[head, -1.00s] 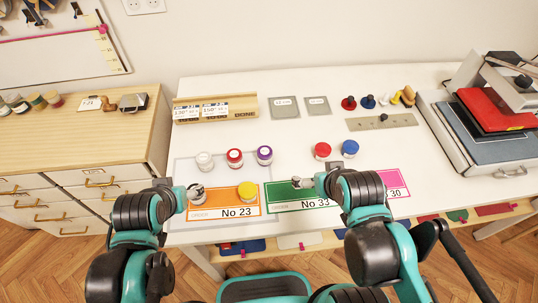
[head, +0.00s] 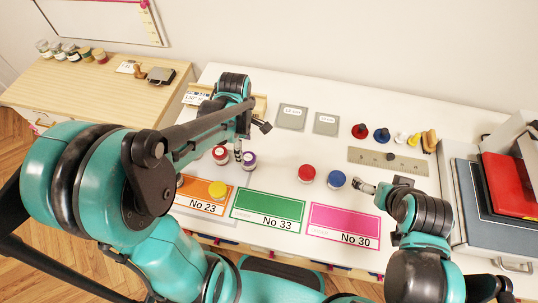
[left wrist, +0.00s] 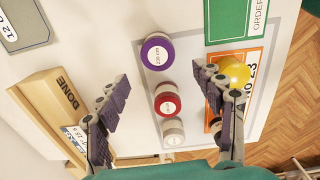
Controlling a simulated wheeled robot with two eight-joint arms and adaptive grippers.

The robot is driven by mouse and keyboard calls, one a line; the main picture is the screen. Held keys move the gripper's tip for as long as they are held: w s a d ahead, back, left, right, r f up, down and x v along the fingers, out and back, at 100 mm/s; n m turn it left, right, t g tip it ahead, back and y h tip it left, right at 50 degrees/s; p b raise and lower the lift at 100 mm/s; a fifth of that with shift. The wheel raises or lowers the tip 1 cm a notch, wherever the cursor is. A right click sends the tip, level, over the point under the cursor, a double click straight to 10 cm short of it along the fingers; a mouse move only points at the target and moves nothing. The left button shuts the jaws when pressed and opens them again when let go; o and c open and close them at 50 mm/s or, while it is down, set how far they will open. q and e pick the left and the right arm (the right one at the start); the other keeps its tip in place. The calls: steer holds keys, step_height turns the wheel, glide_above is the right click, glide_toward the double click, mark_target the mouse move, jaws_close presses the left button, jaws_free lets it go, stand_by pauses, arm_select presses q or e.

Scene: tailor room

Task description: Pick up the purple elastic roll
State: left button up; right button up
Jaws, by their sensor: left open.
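The purple elastic roll (head: 249,161), with a white top, stands on the table beside a red-and-white roll (head: 221,155). My left gripper (head: 239,151) reaches down over these rolls. The left wrist view shows its two fingers spread (left wrist: 163,76), one on each side of the row, with nothing held. There the purple roll (left wrist: 157,52) lies just beyond the fingertips and the red roll (left wrist: 167,98) lies between the fingers. My right gripper (head: 368,188) is right of the blue roll (head: 337,180), and whether it is open is unclear.
A white roll (left wrist: 172,130) stands beyond the red one. A yellow roll (head: 217,188) rests on the orange No 23 card (head: 192,199). Green (head: 266,216) and pink (head: 342,226) cards lie nearby. A wooden DONE holder (left wrist: 50,105) is close to one finger.

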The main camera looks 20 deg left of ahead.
mark_target(248, 157)
arm_select(q)
steer(key=shift+w+d+f, duration=0.15)
steer(key=shift+f, duration=0.2)
steer(key=f+b, duration=0.1)
steer(key=f, duration=0.1)
steer(key=f+b, duration=0.1)
steer(key=f, duration=0.1)
steer(key=f+b, duration=0.1)
steer(key=f, duration=0.1)
steer(key=shift+d+f, duration=0.25)
steer(key=shift+f, duration=0.15)
steer(key=shift+a+f, duration=0.1)
steer(key=shift+f, duration=0.2)
steer(key=c, duration=1.2)
